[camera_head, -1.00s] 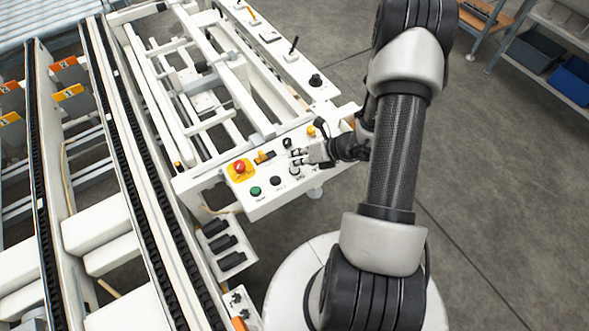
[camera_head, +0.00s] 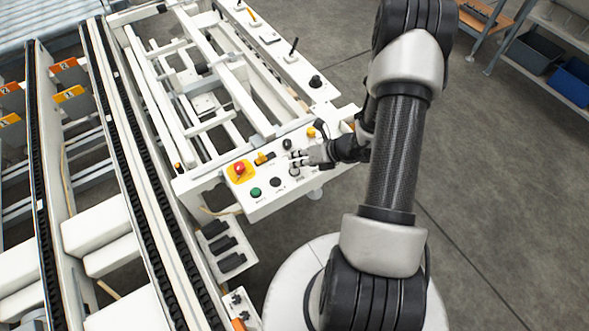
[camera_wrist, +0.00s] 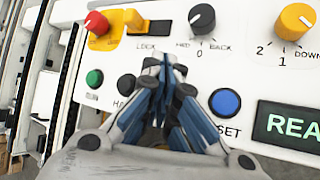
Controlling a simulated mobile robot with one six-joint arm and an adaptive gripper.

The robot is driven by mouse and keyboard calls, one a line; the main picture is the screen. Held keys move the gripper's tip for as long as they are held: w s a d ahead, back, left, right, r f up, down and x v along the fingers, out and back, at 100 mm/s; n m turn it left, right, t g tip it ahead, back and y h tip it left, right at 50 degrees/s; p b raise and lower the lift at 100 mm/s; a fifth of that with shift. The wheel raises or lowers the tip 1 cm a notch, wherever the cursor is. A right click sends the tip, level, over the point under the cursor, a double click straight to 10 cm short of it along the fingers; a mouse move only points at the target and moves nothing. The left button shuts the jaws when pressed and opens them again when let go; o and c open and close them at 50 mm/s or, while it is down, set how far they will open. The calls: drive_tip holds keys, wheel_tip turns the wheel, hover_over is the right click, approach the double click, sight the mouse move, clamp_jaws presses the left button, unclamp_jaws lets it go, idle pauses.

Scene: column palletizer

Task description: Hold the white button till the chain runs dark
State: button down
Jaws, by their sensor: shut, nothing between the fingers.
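The white control panel (camera_head: 268,196) carries a row of buttons. I cannot make out a white button; the spot between the black button (camera_wrist: 126,84) and the blue button (camera_wrist: 225,102) is hidden behind my fingers in the wrist view. My gripper (camera_wrist: 165,66) is shut and empty, fingertips over that spot; I cannot tell whether they touch the panel. In the head view my gripper (camera_head: 295,160) is low over the panel's right part. Black chains run along the conveyor rails (camera_head: 130,150) at left. A dark display (camera_wrist: 290,127) shows green letters "REA".
A red emergency stop (camera_head: 239,169) on a yellow plate and a green button (camera_head: 256,191) sit left of my gripper. Black (camera_wrist: 202,17) and yellow (camera_wrist: 295,21) selector knobs stand above it. Open floor (camera_head: 490,200) lies to the right.

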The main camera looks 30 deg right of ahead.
drive_tip(key=shift+f+b, duration=0.4)
drive_tip(key=shift+f, duration=0.05)
drive_tip(key=shift+f+b, duration=0.35)
drive_tip(key=shift+f, duration=0.05)
idle(7.2)
